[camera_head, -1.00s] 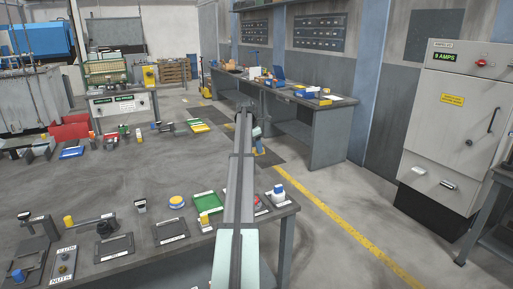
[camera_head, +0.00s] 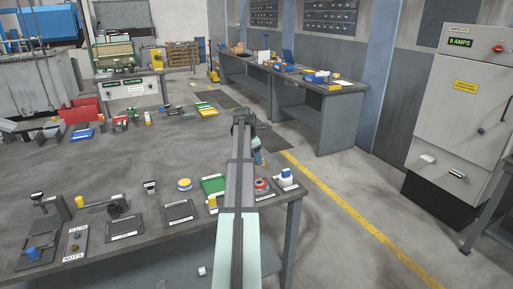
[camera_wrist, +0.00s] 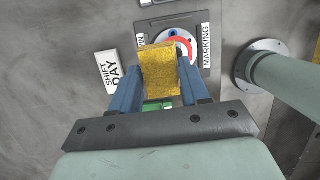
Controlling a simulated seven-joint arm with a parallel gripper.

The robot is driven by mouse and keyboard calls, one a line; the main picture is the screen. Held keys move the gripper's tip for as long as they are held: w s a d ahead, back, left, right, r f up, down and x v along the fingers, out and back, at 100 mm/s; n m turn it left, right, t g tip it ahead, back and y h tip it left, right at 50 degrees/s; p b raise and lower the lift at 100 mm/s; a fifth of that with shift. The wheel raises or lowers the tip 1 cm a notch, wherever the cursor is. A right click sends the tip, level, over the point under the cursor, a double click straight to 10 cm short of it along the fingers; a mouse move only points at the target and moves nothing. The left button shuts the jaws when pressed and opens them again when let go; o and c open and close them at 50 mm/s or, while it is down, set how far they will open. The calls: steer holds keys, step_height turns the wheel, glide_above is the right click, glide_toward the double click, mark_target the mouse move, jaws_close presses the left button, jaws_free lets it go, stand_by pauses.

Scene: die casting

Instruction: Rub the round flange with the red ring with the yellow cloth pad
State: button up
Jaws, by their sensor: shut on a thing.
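My gripper (camera_wrist: 161,90) has blue fingers shut on the yellow cloth pad (camera_wrist: 160,70), seen in the wrist view. The round flange with the red ring (camera_wrist: 184,45) lies just beyond the pad's upper right edge, on a dark plate with a "MARKING" label. The pad hides part of the ring; whether it touches the flange I cannot tell. In the head view the flange (camera_head: 262,184) is at the right end of the near table, beside my arm. My gripper's blue fingers (camera_head: 257,157) show small above and behind it, and the pad is not clear there.
A green tray (camera_head: 213,185), a round yellow thing (camera_head: 184,184) and dark trays (camera_head: 180,211) lie to the left. A white "SHIFT DAY" label (camera_wrist: 107,72) lies near the pad.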

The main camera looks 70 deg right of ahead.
steer(key=shift+f, duration=3.95)
steer(key=shift+s+a, duration=1.65)
steer(key=shift+w+d, duration=1.6)
steer(key=shift+d, duration=0.1)
steer(key=shift+w+d+r, duration=0.1)
steer(key=shift+w+d, duration=0.05)
steer(key=shift+r, duration=3.95)
